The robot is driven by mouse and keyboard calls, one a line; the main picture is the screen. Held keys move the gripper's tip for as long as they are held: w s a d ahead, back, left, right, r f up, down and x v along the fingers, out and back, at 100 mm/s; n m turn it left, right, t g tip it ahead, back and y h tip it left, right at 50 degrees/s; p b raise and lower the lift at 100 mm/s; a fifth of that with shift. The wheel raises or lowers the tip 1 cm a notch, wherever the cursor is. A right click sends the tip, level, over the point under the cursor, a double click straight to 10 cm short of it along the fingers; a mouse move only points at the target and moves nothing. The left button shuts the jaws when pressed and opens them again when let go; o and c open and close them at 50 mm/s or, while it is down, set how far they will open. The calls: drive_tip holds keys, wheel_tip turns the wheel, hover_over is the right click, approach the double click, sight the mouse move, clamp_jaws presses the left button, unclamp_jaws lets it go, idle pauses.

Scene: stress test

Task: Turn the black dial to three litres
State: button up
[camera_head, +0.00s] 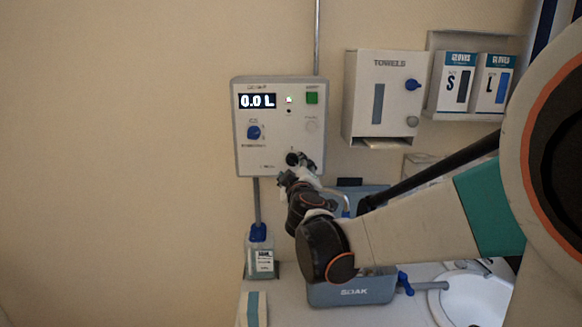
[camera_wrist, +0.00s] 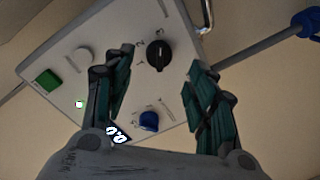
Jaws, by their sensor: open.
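The black dial (camera_head: 292,158) is on the lower right of a pale wall panel (camera_head: 270,160), whose display (camera_head: 257,101) reads 0.0 L. I cannot tell whether the fingertips reach the panel. In the head view my gripper (camera_head: 287,177) is just below the dial, close to it.
The panel also carries a blue knob (camera_head: 253,132), a green button (camera_head: 312,97) and a pale round button (camera_head: 311,126). A towel dispenser (camera_head: 385,125) and glove boxes (camera_head: 472,84) hang to the right. Below are a soap bottle (camera_head: 261,262), a SOAK tub (camera_head: 350,292) and a basin (camera_head: 470,300).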

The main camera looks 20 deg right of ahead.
drive_tip(key=v, duration=0.6)
drive_tip(key=shift+s, duration=0.2)
drive_tip(key=s+a+f+m+g+y+b, duration=0.15)
drive_tip(key=s+f+m+g+b, duration=0.45)
drive_tip(key=s+f, duration=0.8)
drive_tip(key=s+a+f+g+y+b, duration=0.3)
drive_tip(key=s+a+f+y+b, duration=0.1)
drive_tip(key=s+a+f, duration=0.5)
drive_tip(key=shift+s+a+f+n+y+b, duration=0.3)
drive_tip(key=shift+s+f+b, duration=0.3)
drive_tip(key=shift+s+f, duration=0.35)
drive_tip(key=shift+s+r, duration=0.1)
drive_tip(key=shift+r, duration=0.05)
